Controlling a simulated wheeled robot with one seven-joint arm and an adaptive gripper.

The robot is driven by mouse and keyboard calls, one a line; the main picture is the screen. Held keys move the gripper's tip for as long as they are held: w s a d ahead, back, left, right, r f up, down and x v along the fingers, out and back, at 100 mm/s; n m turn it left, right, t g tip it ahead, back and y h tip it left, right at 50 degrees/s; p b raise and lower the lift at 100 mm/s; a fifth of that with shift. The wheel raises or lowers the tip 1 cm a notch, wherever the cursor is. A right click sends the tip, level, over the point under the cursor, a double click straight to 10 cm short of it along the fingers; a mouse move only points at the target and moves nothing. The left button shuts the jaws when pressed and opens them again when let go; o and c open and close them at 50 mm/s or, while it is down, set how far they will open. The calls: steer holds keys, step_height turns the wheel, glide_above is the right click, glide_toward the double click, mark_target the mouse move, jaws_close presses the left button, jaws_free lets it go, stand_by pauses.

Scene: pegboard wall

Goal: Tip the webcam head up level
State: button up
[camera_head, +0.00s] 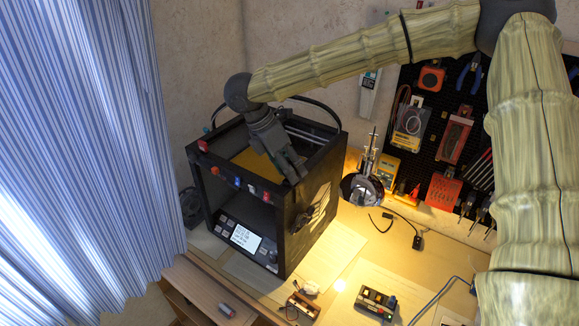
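I cannot make out a webcam for certain. A small dark fitting (307,214) sticks out from the right side of the black box-shaped machine (285,232), which looks like a 3D printer; it may be the webcam, but its shape and tilt are too dark to read. My gripper (296,171) points down and to the right at the upper right edge of the machine's open top, above the fitting and apart from it in the picture. Its fingers are seen from behind and are small, so their opening and any contact with the frame are unclear.
Small coloured clips (238,183) line the machine's front top edge. A striped curtain (85,150) hangs at left. A pegboard (440,130) with tools covers the wall at right.

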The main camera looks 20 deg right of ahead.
steer(key=shift+c, duration=1.3)
steer(key=shift+s+d+r+t+y+b, duration=0.1)
steer(key=shift+t+y+b, duration=0.35)
steer(key=shift+b, duration=0.2)
steer(key=shift+s+d+r+t+y+b, duration=0.1)
steer(key=shift+t+y+b, duration=0.25)
steer(key=shift+t+b, duration=0.25)
steer(key=shift+s+t+b, duration=0.1)
steer(key=shift+t+b, duration=0.15)
steer(key=shift+b, duration=0.3)
steer(key=b, duration=0.1)
steer(key=t+y+b, duration=0.1)
steer(key=b, duration=0.1)
steer(key=shift+s+d+f+m+t+y, duration=0.1)
steer(key=shift+s+d+m+t+y, duration=0.1)
steer(key=shift+d+m+t+y, duration=0.1)
steer(key=shift+s+t+y+b, duration=0.1)
steer(key=shift+t+y+b, duration=0.35)
steer(key=shift+b, duration=0.4)
steer(key=shift+r+t, duration=0.2)
steer(key=shift+t, duration=0.05)
steer(key=o, duration=1)
